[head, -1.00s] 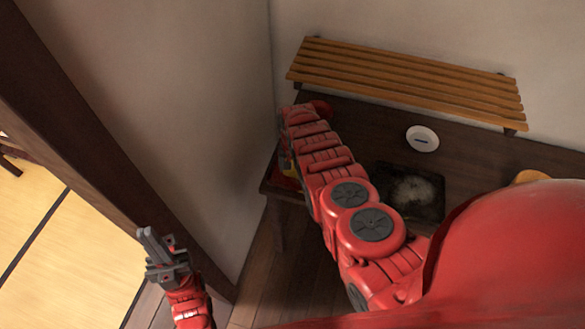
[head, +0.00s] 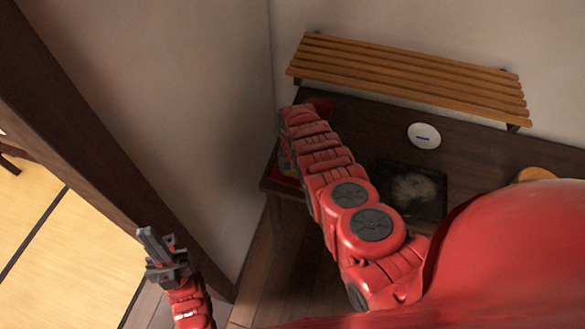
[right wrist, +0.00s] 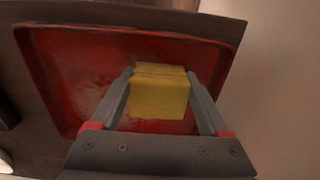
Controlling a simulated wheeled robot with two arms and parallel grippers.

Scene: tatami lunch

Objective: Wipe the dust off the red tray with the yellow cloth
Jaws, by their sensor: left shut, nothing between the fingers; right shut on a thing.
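The red tray (right wrist: 62,75) lies on the dark table in the right wrist view, with a pale dusty patch on its surface left of the cloth. The yellow cloth (right wrist: 160,98) is a folded block between the fingers of my right gripper (right wrist: 160,95), which is shut on it over the tray. I cannot tell for sure whether the cloth touches the tray. In the head view my right arm hides most of the tray and the cloth. My left gripper (head: 158,245) is shut and empty, away from the table at the lower left.
On the dark table (head: 470,150) are a white dish (head: 424,135) with a blue mark, a dark square tray (head: 430,205) with a pale patch, and a round wooden thing (head: 535,174). A slatted wooden shelf (head: 410,78) hangs on the wall behind. Walls stand close at the left.

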